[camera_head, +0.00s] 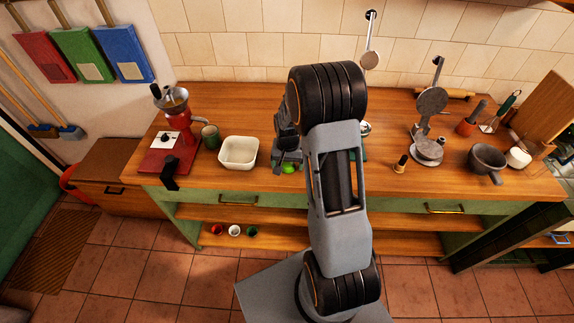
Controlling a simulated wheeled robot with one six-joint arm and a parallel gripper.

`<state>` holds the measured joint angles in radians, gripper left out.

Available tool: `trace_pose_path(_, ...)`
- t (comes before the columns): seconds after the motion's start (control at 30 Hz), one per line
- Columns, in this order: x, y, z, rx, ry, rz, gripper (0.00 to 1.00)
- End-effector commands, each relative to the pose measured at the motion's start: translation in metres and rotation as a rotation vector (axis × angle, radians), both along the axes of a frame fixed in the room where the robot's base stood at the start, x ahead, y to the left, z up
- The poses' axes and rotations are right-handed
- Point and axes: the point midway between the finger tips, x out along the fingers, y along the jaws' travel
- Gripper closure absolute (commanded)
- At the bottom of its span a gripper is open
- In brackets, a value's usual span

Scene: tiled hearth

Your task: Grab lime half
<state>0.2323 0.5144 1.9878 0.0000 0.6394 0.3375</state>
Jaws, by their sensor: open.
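A small bright green lime half (289,169) sits on the wooden counter, a little left of the picture's middle near the front edge. My gripper (287,160) is at the lime half, its dark jaws pointing down and open. The jaws partly cover the lime half, and I cannot tell whether they touch it. My own arm hides the counter just to the right.
A cream square bowl (238,153) stands left of my gripper. Further left are a green cup (211,136) and a red grinder (180,125). Right of my arm are a small dark-topped stamp (401,163), a grey press (428,148) and a dark pan (486,160).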

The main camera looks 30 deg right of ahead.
Motion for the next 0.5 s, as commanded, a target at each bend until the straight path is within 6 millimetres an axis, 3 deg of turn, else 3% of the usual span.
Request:
trace_pose_path(0.17, -0.0001, -0.0001, -0.0002, 0.0, 0.0, 0.0, 0.15)
trace_pose_path(0.5, 0.0001, -0.0001, 0.0001, 0.0, 0.0, 0.0, 0.46)
